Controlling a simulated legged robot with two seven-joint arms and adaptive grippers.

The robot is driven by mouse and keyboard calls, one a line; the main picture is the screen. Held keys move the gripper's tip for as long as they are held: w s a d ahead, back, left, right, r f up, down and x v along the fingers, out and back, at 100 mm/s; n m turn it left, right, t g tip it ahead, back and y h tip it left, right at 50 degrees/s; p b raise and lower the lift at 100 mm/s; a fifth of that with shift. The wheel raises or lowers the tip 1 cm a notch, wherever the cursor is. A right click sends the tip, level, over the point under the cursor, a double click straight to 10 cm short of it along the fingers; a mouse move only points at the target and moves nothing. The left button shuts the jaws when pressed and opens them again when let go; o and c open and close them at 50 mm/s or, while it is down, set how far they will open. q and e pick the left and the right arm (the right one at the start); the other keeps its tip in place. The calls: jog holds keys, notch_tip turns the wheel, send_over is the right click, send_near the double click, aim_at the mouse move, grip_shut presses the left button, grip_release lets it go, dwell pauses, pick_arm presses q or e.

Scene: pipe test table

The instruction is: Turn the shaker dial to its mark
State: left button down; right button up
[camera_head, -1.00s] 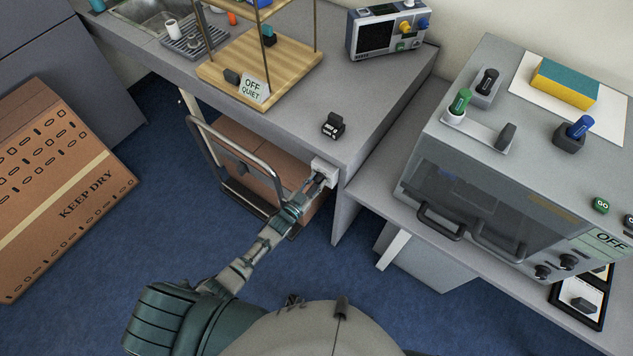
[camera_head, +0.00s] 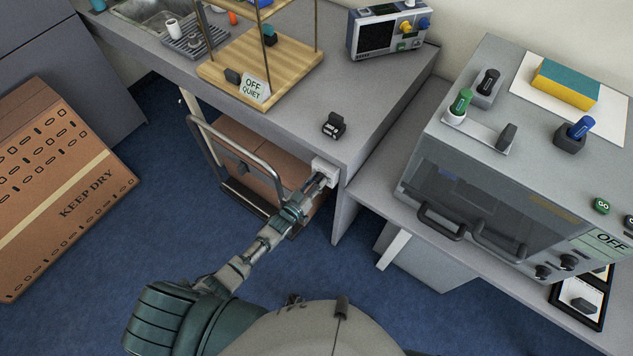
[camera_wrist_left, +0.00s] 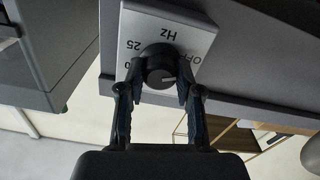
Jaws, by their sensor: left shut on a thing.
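The dial (camera_wrist_left: 160,72) is a dark round knob with a pale pointer line, in the left wrist view. It sits on a light plate (camera_wrist_left: 190,32) marked "OFF", "25", "Hz" and a partly hidden number. The line points to the right in that view, near the "OFF" side. My left gripper (camera_wrist_left: 158,88) is shut on the dial, one finger on each side. In the head view the plate (camera_head: 324,169) is on the desk's front edge, with my left gripper (camera_head: 320,181) at it; the dial is hidden there. My right gripper is not in view.
The grey desk (camera_head: 290,115) carries a black block (camera_head: 333,124), a wooden shelf (camera_head: 290,70) and a scope-like box (camera_head: 388,32). A grey cabinet (camera_head: 480,185) stands to the right. A metal-framed cart (camera_head: 215,160) is under the desk, close to my left arm.

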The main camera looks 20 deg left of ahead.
pick_arm(q)
jog(key=shift+s+f, duration=0.25)
jog(key=shift+f, duration=0.25)
jog(key=c, duration=0.9)
grip_release()
jog(key=shift+o, duration=0.7)
jog(key=shift+w+r, duration=0.2)
jog(key=v, duration=1.2)
jog(key=s+a+f+g+y, duration=0.2)
jog(key=s+f+g, duration=0.2)
jog(key=s+f, duration=0.55)
jog(key=s+a+f+g+y, duration=0.2)
jog(key=s+f+g, duration=0.2)
jog(key=f, duration=1.1)
jog(key=s+f+g+y, duration=0.1)
jog(key=s+f+g, duration=0.3)
jog(key=s, duration=0.9)
jog(key=s+f+g+y, duration=0.1)
jog(key=s+f+g, duration=0.3)
jog(key=s+f, duration=0.5)
jog(key=s, duration=0.4)
jog(key=shift+d+m, duration=0.15)
jog(key=shift+m, duration=0.25)
